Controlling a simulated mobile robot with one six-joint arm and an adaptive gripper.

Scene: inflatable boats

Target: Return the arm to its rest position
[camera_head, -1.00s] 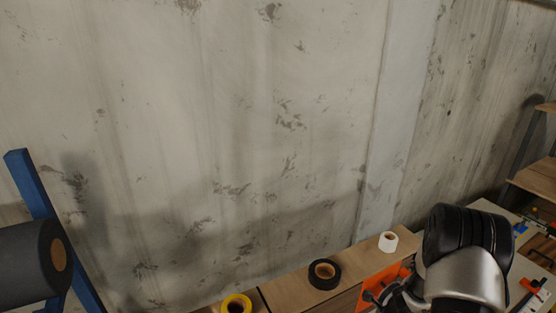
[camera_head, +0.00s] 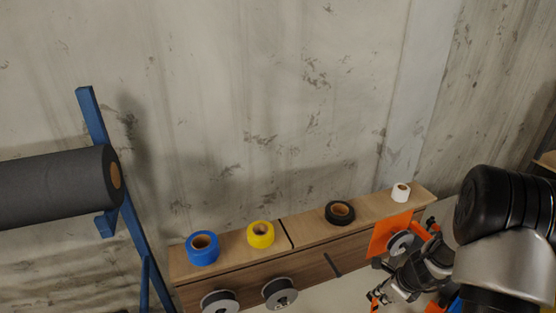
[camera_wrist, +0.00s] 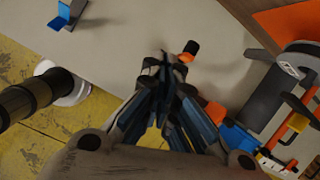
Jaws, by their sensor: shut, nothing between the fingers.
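My arm is at the lower right of the head view, with its black and silver joint in front. My gripper (camera_head: 378,296) is partly seen below the shelf's right end, beside an orange panel (camera_head: 390,234). In the wrist view my gripper (camera_wrist: 172,62) points over a pale surface (camera_wrist: 130,45). Its fingers are together with nothing held between them. A small black and orange object (camera_wrist: 189,50) lies just beyond the fingertips, apart from them as far as I can tell.
A wooden shelf (camera_head: 225,250) along the wall carries blue (camera_head: 203,256), yellow (camera_head: 260,241), black (camera_head: 340,217) and white (camera_head: 401,194) tape rolls. A dark fabric roll (camera_head: 55,187) on a blue stand (camera_head: 95,120) is at left. Orange-handled tools (camera_wrist: 290,128) lie right of my gripper.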

